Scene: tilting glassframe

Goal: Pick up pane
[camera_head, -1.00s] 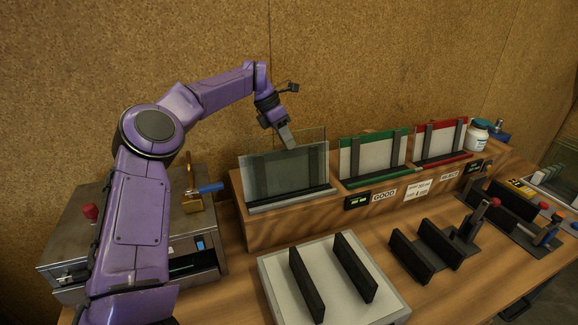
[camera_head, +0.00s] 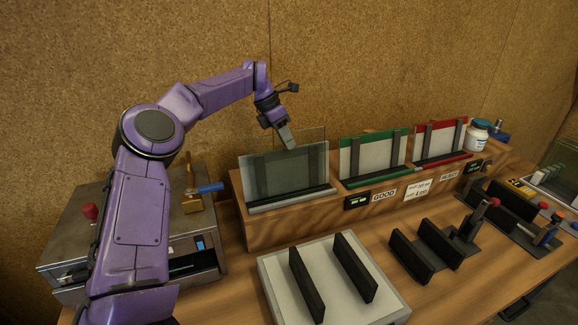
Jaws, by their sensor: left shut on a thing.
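A clear glass pane (camera_head: 290,172) stands upright, leaning back in the leftmost rack (camera_head: 298,200) on the raised wooden ledge. Another clear edge shows a little above and behind it. My left gripper (camera_head: 287,140) reaches down from above to the pane's top edge and is shut on it. The fingertips are partly hidden by the glass and too small to see in detail. My right gripper is not in view.
Green-framed (camera_head: 374,155) and red-framed (camera_head: 440,142) racks stand to the right, by GOOD and REJECT labels. A white platform (camera_head: 330,265) with two black bars is in front. A grey metal machine (camera_head: 75,235) stands at left.

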